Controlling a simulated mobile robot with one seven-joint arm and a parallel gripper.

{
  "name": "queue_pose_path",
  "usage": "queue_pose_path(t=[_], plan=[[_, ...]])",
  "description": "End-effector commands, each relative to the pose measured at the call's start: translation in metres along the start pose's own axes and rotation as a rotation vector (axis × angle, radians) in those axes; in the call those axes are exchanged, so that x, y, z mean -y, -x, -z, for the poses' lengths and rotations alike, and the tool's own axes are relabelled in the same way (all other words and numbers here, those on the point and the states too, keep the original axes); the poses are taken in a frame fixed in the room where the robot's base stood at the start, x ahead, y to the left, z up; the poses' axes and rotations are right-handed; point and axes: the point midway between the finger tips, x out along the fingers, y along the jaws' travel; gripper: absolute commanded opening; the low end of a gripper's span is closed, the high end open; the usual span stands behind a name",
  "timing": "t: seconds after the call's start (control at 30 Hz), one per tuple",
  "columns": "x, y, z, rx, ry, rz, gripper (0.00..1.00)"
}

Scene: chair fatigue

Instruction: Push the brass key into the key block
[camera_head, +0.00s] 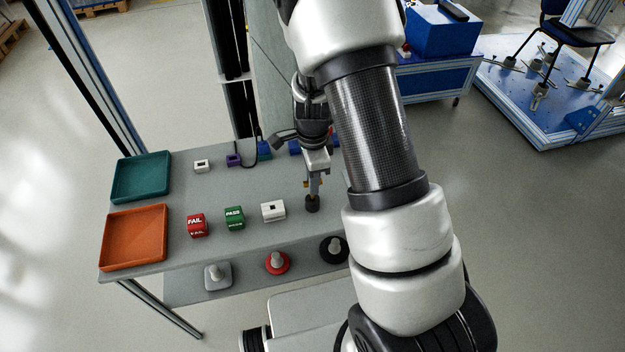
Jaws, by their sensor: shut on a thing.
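My gripper (313,188) points down over the right part of the grey bench. It is shut on the brass key (306,184), of which only a small yellowish bit shows beside the fingers. A short dark brown cylinder (312,204) is directly under the fingertips; I cannot tell whether it is joined to the key or stands on the bench. A white block with a dark opening in its top (267,216), which looks like the key block, sits just left of the gripper, apart from it.
Green PASS (234,218) and red FAIL (196,225) blocks stand left of the white block. Teal (142,177) and orange (134,237) trays fill the bench's left end. A small white block (202,166) and a purple one (233,160) are behind. Knobs line the lower front shelf.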

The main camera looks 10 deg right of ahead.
Motion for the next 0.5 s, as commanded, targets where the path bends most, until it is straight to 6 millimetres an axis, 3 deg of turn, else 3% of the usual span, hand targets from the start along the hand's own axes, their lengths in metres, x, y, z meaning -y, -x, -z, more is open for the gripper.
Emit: queue_pose_path(t=[0.5], plan=[[0.0, -0.014, 0.0, 0.0, 0.0, 0.0, 0.0]])
